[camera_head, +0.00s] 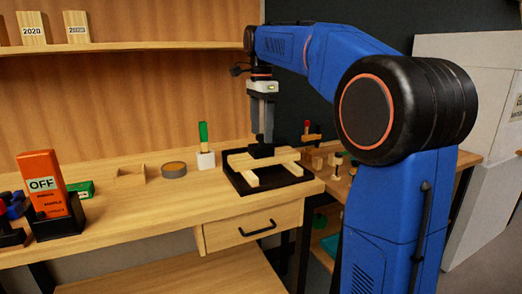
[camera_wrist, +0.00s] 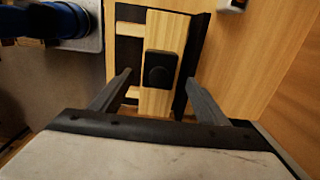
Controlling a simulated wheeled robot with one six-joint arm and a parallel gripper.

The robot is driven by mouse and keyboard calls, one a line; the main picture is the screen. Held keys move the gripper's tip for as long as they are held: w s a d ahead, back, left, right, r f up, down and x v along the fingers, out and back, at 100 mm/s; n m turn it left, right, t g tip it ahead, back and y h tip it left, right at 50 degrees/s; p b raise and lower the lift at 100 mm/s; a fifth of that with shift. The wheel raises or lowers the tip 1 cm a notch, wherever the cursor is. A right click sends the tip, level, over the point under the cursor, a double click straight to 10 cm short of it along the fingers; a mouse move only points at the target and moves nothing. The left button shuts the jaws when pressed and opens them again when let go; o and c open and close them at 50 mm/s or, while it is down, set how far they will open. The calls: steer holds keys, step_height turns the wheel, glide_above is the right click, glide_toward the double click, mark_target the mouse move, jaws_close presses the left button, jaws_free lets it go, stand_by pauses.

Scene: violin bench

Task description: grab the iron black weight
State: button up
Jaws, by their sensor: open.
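The iron black weight (camera_wrist: 160,69) is a dark block with a round raised top. It rests on a pale wooden plank in the wrist view, between and a little beyond my finger tips. In the head view the weight (camera_head: 261,150) is a small dark shape on the wood, just below my gripper (camera_head: 263,138).
The planks lie on a black tray (camera_head: 237,183) at the bench's right part. A white holder with a green-handled tool (camera_head: 204,150) stands just left of it. A round tin (camera_head: 174,170) and an orange box (camera_head: 49,184) are further left. Bare bench lies in front.

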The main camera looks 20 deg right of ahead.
mark_target(261, 145)
steer(key=shift+a+f, duration=0.1)
steer(key=shift+f, duration=2.65)
steer(key=shift+c, duration=0.6)
jaws_close()
